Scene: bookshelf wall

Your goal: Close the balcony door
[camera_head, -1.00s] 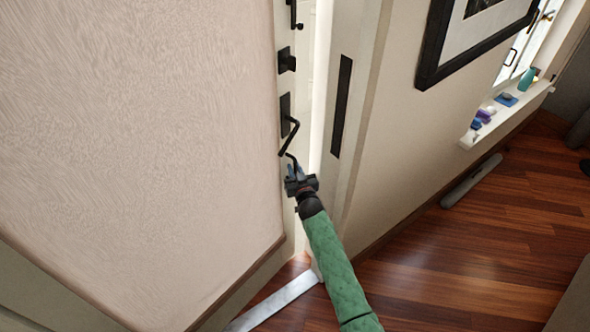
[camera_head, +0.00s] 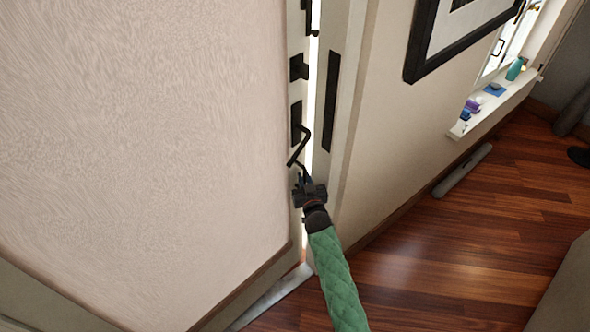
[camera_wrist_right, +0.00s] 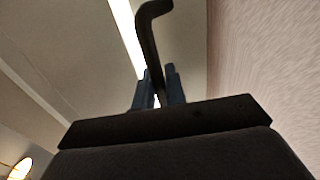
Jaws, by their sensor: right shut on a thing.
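A black lever handle (camera_head: 302,147) sits on the door's edge side. My right gripper (camera_head: 305,182) is at the lower end of this handle. In the right wrist view the dark handle (camera_wrist_right: 150,35) passes down between the two blue-grey fingers of my right gripper (camera_wrist_right: 158,85), which are shut on it. My left gripper is not in view.
A framed picture (camera_head: 465,30) hangs on the wall right of the door. A window sill (camera_head: 495,105) holds several small items. A grey rolled object (camera_head: 462,170) lies on the wooden floor (camera_head: 430,250), which is otherwise mostly clear at the right.

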